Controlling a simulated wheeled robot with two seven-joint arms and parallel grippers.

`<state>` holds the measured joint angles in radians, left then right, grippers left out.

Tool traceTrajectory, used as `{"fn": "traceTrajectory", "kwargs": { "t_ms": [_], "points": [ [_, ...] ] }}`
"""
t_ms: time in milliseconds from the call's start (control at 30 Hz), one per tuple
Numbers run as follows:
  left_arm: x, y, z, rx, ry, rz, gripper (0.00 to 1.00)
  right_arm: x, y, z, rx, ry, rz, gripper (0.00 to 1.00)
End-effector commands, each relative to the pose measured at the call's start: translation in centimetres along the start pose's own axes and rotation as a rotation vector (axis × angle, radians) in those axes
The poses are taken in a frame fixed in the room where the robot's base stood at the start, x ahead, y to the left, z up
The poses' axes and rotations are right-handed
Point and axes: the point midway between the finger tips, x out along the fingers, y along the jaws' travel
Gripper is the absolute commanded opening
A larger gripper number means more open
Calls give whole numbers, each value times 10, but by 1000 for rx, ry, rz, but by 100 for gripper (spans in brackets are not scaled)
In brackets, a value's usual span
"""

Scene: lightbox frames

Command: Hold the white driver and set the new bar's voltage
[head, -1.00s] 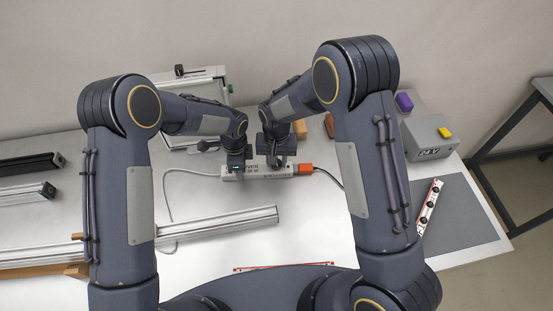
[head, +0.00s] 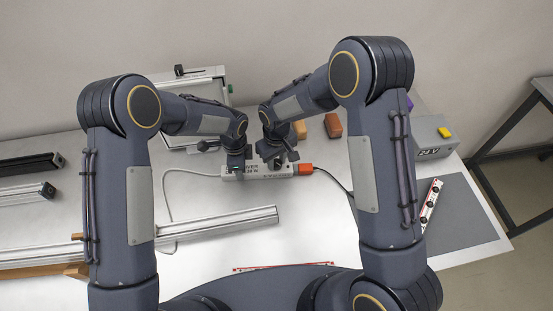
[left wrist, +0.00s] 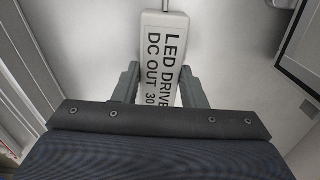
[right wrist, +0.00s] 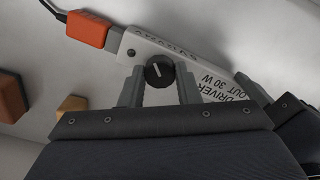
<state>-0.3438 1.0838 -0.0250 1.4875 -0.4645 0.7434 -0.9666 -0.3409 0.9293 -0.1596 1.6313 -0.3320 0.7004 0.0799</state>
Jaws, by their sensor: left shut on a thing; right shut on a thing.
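The white LED driver (head: 286,172) lies on the table, with its lettering up. My left gripper (head: 236,174) is shut across the driver's left part; in the left wrist view its fingers straddle the driver body (left wrist: 166,50), marked "LED DRIVER DC OUT 30". My right gripper (head: 277,164) is over the driver's right part. In the right wrist view its fingers (right wrist: 160,82) are shut on the black round knob (right wrist: 159,72), whose pale pointer line shows. An orange connector (right wrist: 88,29) sits at that end. A red-edged bar with black round spots (head: 430,206) lies on the grey mat.
A grey box with a yellow button (head: 428,138) stands at the right, its label small. Wooden and brown blocks (head: 332,125) stand behind the driver. An aluminium profile (head: 220,222) lies in front. A white-framed panel (head: 200,80) stands behind. Cables leave both driver ends.

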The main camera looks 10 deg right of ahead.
Motion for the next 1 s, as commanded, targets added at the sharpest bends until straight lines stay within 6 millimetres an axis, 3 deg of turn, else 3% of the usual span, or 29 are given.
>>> {"fn": "traceTrajectory", "kwargs": {
  "t_ms": [467,500,633,1000],
  "points": [
    [1,0,0,0,-1,1,9,0,0,0,-15,1,1,6],
    [1,0,0,0,-1,1,9,0,0,0,-14,1,1,33],
    [0,0,0,0,-1,1,9,0,0,0,-14,1,0,50],
    [0,0,0,0,-1,1,9,-6,0,-1,-13,3,0,52]
  ]
}}
